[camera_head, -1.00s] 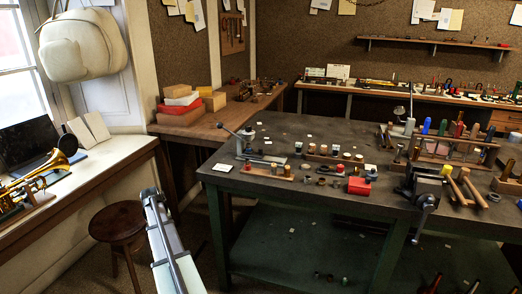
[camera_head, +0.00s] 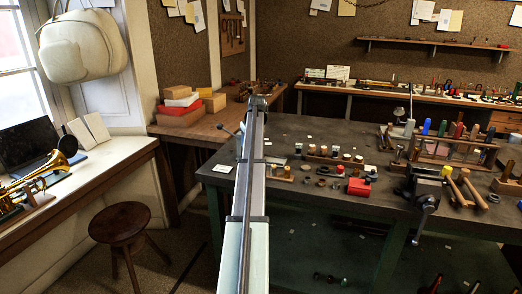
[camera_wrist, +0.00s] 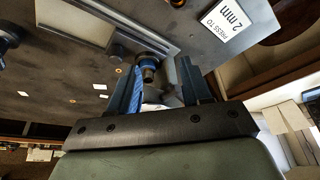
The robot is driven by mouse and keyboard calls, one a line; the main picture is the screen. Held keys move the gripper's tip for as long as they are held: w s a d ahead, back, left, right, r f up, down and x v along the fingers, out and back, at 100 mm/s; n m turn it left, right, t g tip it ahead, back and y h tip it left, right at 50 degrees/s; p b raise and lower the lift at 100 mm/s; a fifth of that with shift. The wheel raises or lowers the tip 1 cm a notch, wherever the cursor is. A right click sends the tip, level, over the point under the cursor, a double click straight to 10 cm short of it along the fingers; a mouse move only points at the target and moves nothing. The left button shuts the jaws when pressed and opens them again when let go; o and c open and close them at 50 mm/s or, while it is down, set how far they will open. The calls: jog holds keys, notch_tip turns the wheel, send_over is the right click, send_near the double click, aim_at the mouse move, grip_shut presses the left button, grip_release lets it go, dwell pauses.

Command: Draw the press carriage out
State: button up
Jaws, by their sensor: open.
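The press stands at the left end of the green bench. In the head view my arm hides most of it; only its lever (camera_head: 225,131) shows to the left. My gripper (camera_head: 257,101) is over the press, its fingers too small to read there. In the wrist view my gripper (camera_wrist: 158,80) is open, with a dark finger on each side. A round knob with a blue ring (camera_wrist: 148,73), seemingly part of the press carriage, lies between the fingers. Whether either finger touches it I cannot tell. A grey rail and plate (camera_wrist: 122,32) of the press extend beyond the knob.
A white card reading "PRESS TO 2 mm" (camera_wrist: 236,20) lies beside the press. Wooden blocks with small parts (camera_head: 331,158) and a red box (camera_head: 359,187) stand to the right. A stool (camera_head: 120,223) stands on the floor at left.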

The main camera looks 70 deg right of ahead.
jog(key=s+d+r, duration=0.4)
jog(key=s+r, duration=0.2)
jog(key=s, duration=0.1)
jog(key=x, duration=1.4)
jog(key=shift+w+r, duration=0.1)
jog(key=shift+w, duration=0.1)
jog(key=shift+c, duration=0.3)
grip_shut()
